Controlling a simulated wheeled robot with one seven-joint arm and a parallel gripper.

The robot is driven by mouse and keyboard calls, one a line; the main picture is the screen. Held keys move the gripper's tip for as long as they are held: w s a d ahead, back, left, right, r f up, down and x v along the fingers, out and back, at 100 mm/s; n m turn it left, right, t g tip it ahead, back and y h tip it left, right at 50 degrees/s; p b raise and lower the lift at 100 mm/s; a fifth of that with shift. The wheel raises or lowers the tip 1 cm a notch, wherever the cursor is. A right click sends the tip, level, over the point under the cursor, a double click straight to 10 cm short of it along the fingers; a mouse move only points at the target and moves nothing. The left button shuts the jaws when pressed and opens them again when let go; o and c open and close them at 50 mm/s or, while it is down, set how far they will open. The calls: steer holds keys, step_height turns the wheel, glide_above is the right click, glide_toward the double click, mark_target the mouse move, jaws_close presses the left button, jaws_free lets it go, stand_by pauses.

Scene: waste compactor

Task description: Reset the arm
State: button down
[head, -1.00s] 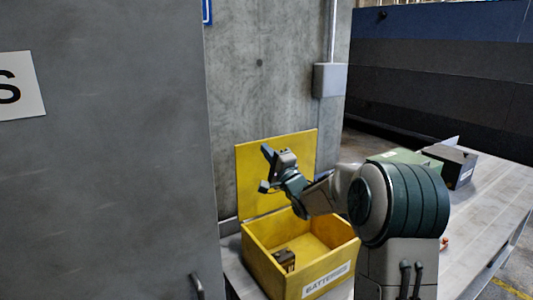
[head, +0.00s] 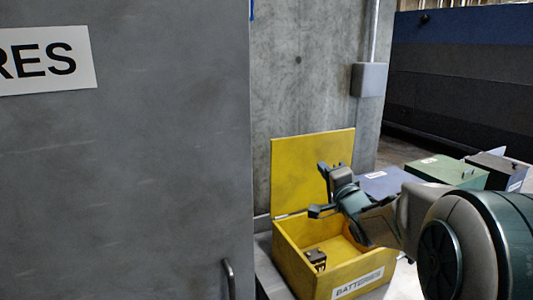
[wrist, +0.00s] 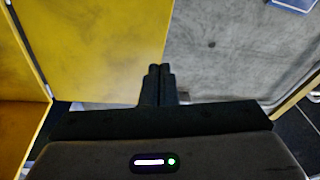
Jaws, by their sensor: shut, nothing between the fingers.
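My gripper (head: 322,190) is above the open yellow batteries box in the head view, in front of its raised lid. In the wrist view its two dark fingers (wrist: 159,84) are together, with nothing between them. The yellow box (head: 293,268) has its lid (head: 300,172) standing up against the concrete wall, and a "BATTERIES" label on its front. A small dark brown block-like item (head: 316,259) lies inside the box. The lid also shows at the left of the wrist view (wrist: 100,45). My arm hides part of the box's right side.
A tall grey cabinet door (head: 130,170) with a sign ending in "RES" fills the left. A blue box (head: 383,183), a green box (head: 447,170) and a dark box (head: 497,165) stand on the table at right. A grey wall box (head: 369,79) hangs behind.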

steer(key=s+a+f+n+g+h, duration=0.1)
steer(key=s+f+n+g, duration=0.3)
steer(key=s, duration=0.7)
steer(key=s+a+f+n+g+h, duration=0.1)
steer(key=s+f+n+g, duration=0.3)
steer(key=s, duration=0.7)
steer(key=s+a+f+n+g+h, duration=0.2)
steer(key=s+f+n+g, duration=0.3)
steer(key=s+f+g, duration=0.2)
steer(key=s+f, duration=0.2)
steer(key=s, duration=0.2)
steer(key=shift+a+g, duration=0.15)
steer(key=shift+g, duration=0.25)
